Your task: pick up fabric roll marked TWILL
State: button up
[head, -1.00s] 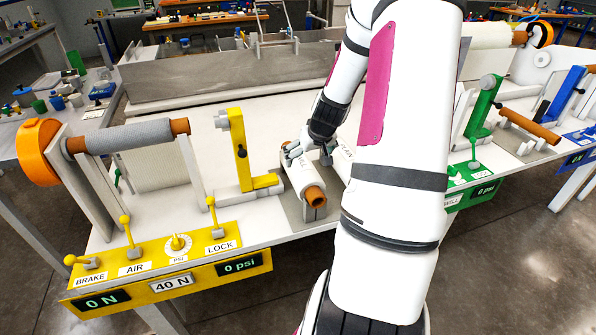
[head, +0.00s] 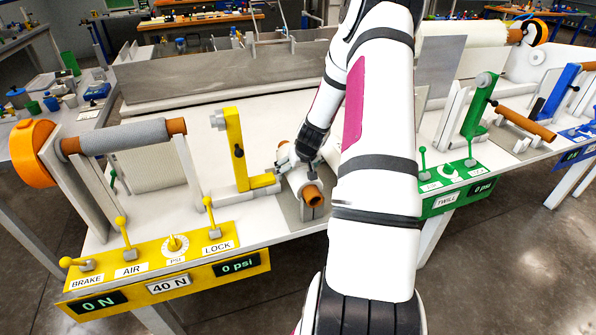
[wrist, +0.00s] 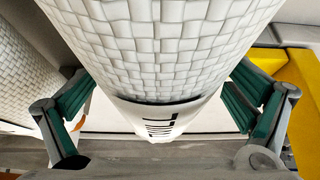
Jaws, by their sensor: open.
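A white woven fabric roll (wrist: 155,50) on a brown core fills the middle of the wrist view. Its paper band (wrist: 165,122) bears dark letters, foreshortened and too partial to read surely. In the head view the same roll (head: 297,183) lies on a grey plate, its brown core end facing the front. My gripper (head: 298,165) is over it, pointing down. In the wrist view my gripper (wrist: 160,95) is open, with one green-padded finger on each side of the roll and visible gaps between. My arm hides part of the bench behind the roll.
A yellow bracket (head: 236,150) stands close left of the roll. A second woven roll (wrist: 25,70) is near the left finger. The yellow panel (head: 165,262) is at front left. A green station (head: 455,190) labelled TWILL is at right. A grey trough (head: 220,75) lies behind.

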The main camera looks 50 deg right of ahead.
jog(key=c, duration=1.9)
jog(key=shift+w+d+r, duration=0.1)
jog(key=shift+r, duration=0.05)
jog(key=shift+c, duration=0.7)
jog(key=shift+r, duration=0.1)
